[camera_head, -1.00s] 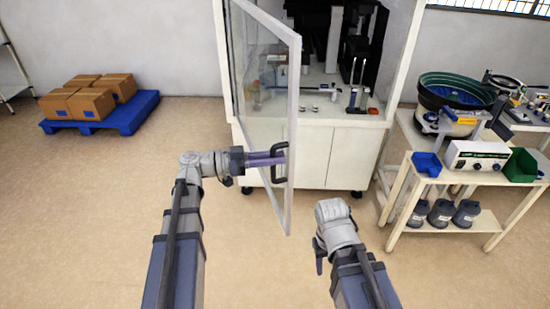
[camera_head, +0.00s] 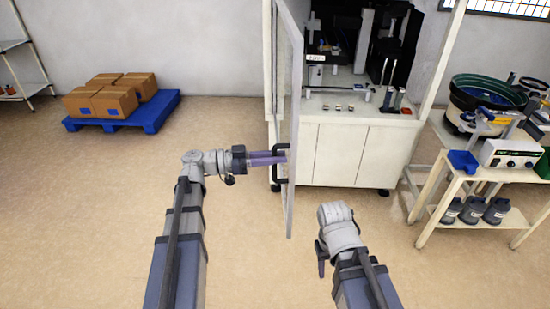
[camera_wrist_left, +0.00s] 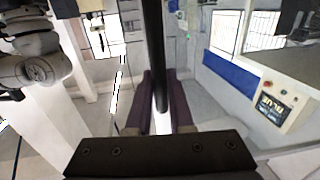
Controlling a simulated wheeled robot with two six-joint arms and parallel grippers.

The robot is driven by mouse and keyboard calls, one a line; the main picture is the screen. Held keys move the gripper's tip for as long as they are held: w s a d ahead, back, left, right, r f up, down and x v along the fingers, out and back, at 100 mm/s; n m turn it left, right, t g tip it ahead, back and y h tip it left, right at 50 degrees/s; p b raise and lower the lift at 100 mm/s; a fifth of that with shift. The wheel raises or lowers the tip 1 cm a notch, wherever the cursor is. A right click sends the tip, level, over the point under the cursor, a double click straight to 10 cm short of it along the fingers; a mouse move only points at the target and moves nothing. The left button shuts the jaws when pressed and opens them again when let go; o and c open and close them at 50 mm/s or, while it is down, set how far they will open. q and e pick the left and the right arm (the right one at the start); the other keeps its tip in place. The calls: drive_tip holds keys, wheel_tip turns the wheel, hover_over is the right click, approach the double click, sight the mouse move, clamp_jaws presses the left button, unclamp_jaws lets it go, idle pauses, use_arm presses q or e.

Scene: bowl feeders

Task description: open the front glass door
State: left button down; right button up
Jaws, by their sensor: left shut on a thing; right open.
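The front glass door (camera_head: 291,110) stands swung out from the white machine cabinet (camera_head: 335,152), seen nearly edge-on in the head view. Its black handle (camera_head: 275,166) is on the door's left face, low down. My left gripper (camera_head: 283,160) reaches the handle from the left and is shut on it. In the left wrist view the handle (camera_wrist_left: 157,60) is a dark upright bar between the two purple fingers. My right gripper (camera_head: 321,262) hangs to the right of the door, away from it; its fingers are mostly hidden in the head view.
A parts bench (camera_head: 466,180) with a green bowl feeder (camera_head: 487,95) stands to the right. A blue pallet (camera_head: 127,117) with cardboard boxes (camera_head: 102,101) lies at the back left. The floor (camera_head: 90,200) at the left is clear.

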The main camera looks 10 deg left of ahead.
idle(0.3)
use_arm(q)
drive_tip(key=c, duration=1.1)
unclamp_jaws()
drive_tip(key=shift+a, duration=0.1)
drive_tip(key=v, duration=0.7)
drive_tip(key=shift+s+a, duration=0.15)
drive_tip(key=shift+a, duration=0.2)
drive_tip(key=shift+a, duration=0.1)
